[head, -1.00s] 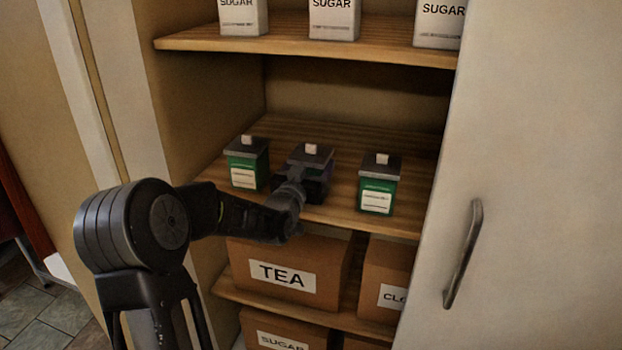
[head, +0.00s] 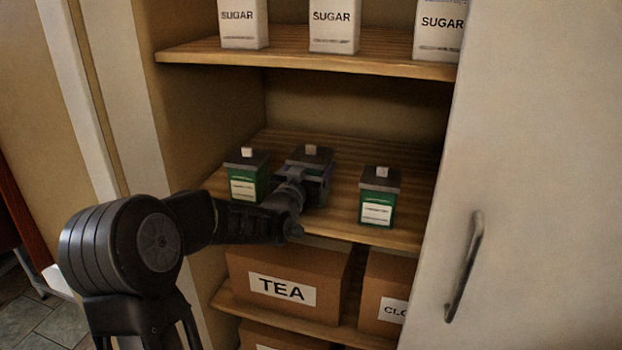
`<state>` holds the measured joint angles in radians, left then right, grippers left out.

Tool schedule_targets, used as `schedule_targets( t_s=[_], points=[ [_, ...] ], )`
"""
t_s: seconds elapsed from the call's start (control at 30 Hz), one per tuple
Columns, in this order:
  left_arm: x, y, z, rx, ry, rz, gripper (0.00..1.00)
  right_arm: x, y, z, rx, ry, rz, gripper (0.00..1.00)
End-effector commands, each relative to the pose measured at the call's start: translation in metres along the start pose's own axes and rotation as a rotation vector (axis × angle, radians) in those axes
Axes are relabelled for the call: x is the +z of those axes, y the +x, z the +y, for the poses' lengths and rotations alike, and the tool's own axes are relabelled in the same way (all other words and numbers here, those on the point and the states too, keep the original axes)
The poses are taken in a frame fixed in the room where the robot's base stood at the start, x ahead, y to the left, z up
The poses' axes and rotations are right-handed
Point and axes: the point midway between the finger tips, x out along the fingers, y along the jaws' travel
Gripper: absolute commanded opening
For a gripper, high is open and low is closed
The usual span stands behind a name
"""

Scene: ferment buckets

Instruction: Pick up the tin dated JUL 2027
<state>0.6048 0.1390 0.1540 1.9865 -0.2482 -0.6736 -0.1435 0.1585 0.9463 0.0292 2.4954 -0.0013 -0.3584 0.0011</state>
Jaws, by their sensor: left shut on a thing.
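Three tins with dark lids and pale knobs stand in a row on the middle shelf. The left tin (head: 247,177) and the right tin (head: 379,197) are green with white labels. Their print is too small to read, so I cannot tell which is dated JUL 2027. My left gripper (head: 313,185) is shut on the middle tin (head: 311,154), whose lid and knob show above it. The gripper hides that tin's front and label. I cannot tell whether it is lifted off the shelf. My right gripper is not in view.
The middle shelf (head: 410,233) has free room behind the tins. White SUGAR packs (head: 333,26) stand on the shelf above (head: 290,56). A TEA box (head: 287,272) and another box (head: 383,290) sit below. A cabinet door with a handle (head: 464,265) is at the right.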

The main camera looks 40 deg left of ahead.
Motion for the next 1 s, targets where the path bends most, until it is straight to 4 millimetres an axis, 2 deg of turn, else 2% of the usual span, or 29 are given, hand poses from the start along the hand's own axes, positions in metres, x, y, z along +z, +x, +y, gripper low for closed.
schedule_targets(
  t_s=[0.03, 0.2, 0.4, 1.0],
  points=[
    [-0.013, 0.0, 0.0, 0.0, 0.002, 0.009, 0.25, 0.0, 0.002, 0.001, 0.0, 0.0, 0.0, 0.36],
    [-0.046, 0.0, 0.0, -0.001, 0.001, 0.007, 0.25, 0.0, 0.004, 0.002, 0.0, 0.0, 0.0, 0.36],
    [-0.068, 0.0, 0.0, -0.001, 0.0, 0.004, 0.25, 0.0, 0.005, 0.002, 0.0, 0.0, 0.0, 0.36],
    [-0.071, 0.0, 0.0, -0.001, 0.0, 0.003, 0.25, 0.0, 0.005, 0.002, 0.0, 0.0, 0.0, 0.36]
  ],
)
